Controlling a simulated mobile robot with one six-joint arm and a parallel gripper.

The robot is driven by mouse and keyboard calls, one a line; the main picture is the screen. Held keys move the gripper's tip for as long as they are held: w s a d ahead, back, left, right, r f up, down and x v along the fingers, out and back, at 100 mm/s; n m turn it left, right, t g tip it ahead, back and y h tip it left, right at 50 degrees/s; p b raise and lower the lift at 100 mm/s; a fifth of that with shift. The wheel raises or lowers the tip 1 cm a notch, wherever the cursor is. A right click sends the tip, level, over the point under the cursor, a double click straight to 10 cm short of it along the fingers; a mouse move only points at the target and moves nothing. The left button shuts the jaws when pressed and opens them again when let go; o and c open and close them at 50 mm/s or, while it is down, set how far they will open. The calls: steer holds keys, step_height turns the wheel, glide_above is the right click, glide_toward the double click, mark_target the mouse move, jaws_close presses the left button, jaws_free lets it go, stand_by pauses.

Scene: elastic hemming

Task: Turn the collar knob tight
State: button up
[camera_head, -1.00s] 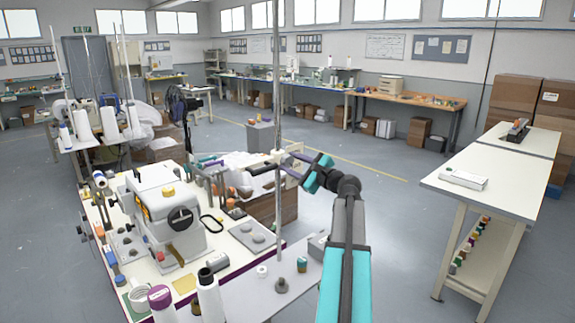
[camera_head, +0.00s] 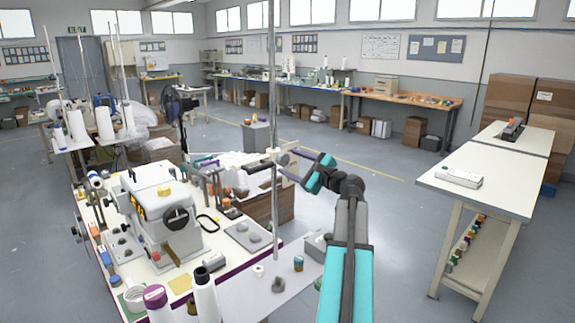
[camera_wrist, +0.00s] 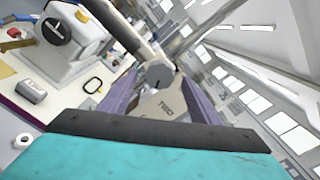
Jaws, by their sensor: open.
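A thin upright metal pole (camera_head: 273,95) stands at the front of the sewing table. A small pale collar (camera_head: 272,151) sits around it at about my gripper's height. My gripper (camera_head: 277,160) has purple fingers and a teal body, and reaches the pole from the right. In the wrist view its fingers (camera_wrist: 158,88) are spread apart. A grey rounded piece (camera_wrist: 158,74), which looks like the collar knob, shows between or just beyond them. A pale plate with lettering (camera_wrist: 165,107) is also between the fingers. I cannot tell whether the fingers touch the knob.
A white sewing machine (camera_head: 160,212) stands on the table left of the pole. Thread cones (camera_head: 205,296) stand at the near edge. A white bench (camera_head: 490,172) with a small box (camera_head: 459,178) is at right. The floor between (camera_head: 405,225) is clear.

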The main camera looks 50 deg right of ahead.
steer(key=s+b, duration=0.3)
steer(key=s, duration=0.8)
steer(key=shift+a, duration=0.45)
steer(key=shift+s, duration=0.1)
